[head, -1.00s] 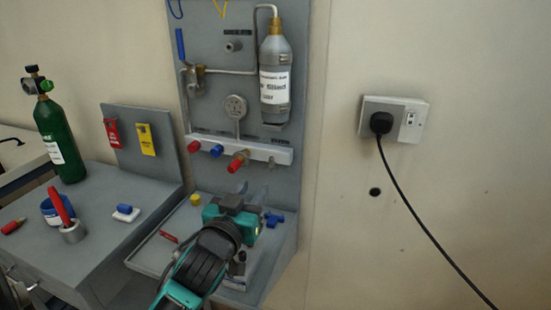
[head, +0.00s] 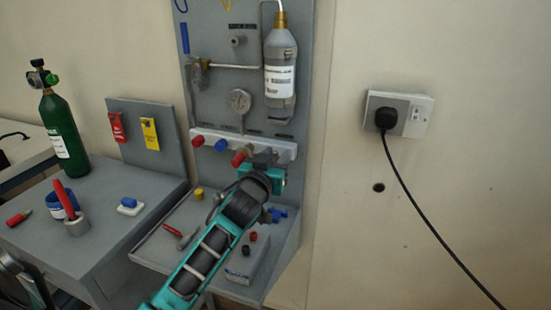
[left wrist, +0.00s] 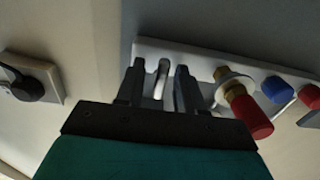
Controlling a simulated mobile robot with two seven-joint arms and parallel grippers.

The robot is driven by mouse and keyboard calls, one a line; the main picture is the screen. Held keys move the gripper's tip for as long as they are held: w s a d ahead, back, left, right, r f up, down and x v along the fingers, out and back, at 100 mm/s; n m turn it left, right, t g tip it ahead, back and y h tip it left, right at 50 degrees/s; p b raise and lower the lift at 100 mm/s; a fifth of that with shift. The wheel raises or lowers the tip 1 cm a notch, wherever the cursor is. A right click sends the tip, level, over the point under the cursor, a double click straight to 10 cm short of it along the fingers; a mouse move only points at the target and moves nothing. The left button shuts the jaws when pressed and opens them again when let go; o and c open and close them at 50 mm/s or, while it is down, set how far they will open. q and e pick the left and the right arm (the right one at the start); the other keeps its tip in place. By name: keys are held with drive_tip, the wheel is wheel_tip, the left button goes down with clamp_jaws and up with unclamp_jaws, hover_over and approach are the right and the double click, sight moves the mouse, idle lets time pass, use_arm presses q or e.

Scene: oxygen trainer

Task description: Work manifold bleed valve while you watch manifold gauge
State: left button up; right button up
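The manifold (head: 220,142) is a white bar across the grey panel, with red and blue knobs. The round manifold gauge (head: 239,101) is above it; its dial faces me, but its reading is too small to tell. My left gripper (head: 268,158) is at the bar's right end. In the left wrist view its fingers (left wrist: 157,86) are open on either side of a pale metal lever (left wrist: 162,77), with gaps showing. This lever looks like the bleed valve; the gripper hides it in the head view. My right gripper is not in view.
A red knob on a brass stem (left wrist: 246,112) is close beside the fingers. A grey cylinder (head: 280,70) hangs above. A shelf (head: 150,250) below holds small tools, blue parts and a box. A green bottle (head: 65,140) stands on the left bench.

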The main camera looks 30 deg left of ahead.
use_arm(q)
drive_tip(key=c, duration=0.6)
clamp_jaws()
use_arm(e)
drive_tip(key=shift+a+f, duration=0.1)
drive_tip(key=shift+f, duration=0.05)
use_arm(q)
drive_tip(key=n+p, duration=0.2)
drive_tip(key=n, duration=0.1)
drive_tip(key=shift+r, duration=0.15)
drive_tip(key=shift+n+p, duration=0.35)
drive_tip(key=shift+n, duration=0.45)
drive_tip(key=shift+f, duration=0.2)
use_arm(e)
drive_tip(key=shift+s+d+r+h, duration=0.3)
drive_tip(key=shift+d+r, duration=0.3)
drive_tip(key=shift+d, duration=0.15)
use_arm(q)
drive_tip(key=o, duration=0.6)
unclamp_jaws()
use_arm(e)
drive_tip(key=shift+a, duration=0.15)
